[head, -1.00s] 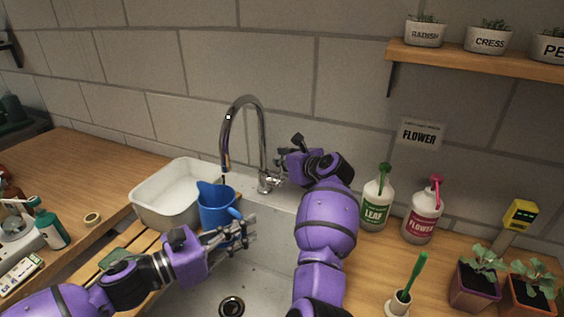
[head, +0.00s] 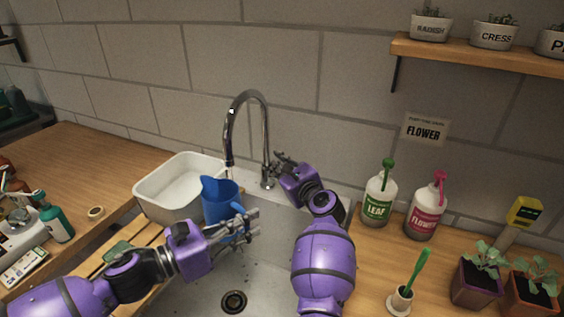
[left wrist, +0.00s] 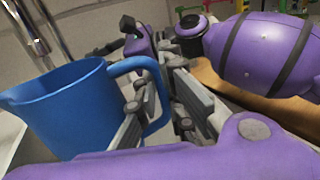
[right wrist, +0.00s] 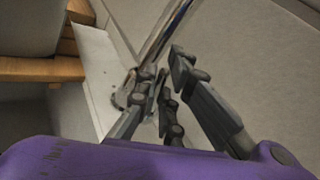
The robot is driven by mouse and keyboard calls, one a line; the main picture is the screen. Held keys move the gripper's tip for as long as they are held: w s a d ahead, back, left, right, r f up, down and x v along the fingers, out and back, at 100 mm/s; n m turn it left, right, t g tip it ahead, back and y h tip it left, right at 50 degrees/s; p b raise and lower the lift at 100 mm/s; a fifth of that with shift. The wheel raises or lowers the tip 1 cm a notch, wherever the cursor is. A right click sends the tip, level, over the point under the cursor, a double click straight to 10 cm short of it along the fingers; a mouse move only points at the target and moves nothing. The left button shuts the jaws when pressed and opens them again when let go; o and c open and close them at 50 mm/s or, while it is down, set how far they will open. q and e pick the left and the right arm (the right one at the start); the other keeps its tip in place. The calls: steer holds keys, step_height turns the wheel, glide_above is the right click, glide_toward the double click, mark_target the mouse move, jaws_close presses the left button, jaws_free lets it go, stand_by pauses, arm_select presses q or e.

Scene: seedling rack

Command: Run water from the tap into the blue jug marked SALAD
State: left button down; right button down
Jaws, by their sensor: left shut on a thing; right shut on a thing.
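The blue jug (head: 218,208) is roughly upright over the sink's left side, with its mouth under the spout of the chrome tap (head: 266,135). No marking on it is readable. My left gripper (head: 247,224) is shut on the jug's handle; the left wrist view shows the jug (left wrist: 70,112) and its handle between the fingers (left wrist: 160,95). My right gripper (head: 281,163) is shut at the tap's base, apparently on its lever, which the fingers mostly hide. The right wrist view shows the tap's column (right wrist: 165,35) beside the fingers. A faint line below the spout may be water.
A white basin (head: 165,196) stands behind and left of the jug. The sink (head: 205,292) lies below. A LEAF bottle (head: 377,205), a FLOWER bottle (head: 424,212) and potted seedlings (head: 478,275) stand on the right counter.

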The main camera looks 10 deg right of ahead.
steer(key=shift+s+a+f+n, duration=0.2)
steer(key=shift+s+f+n, duration=0.05)
steer(key=shift+n, duration=0.05)
stand_by(0.4)
steer(key=c, duration=1.9)
jaws_free()
steer(key=shift+t, duration=0.3)
steer(key=shift+o, duration=0.2)
steer(key=v, duration=1.2)
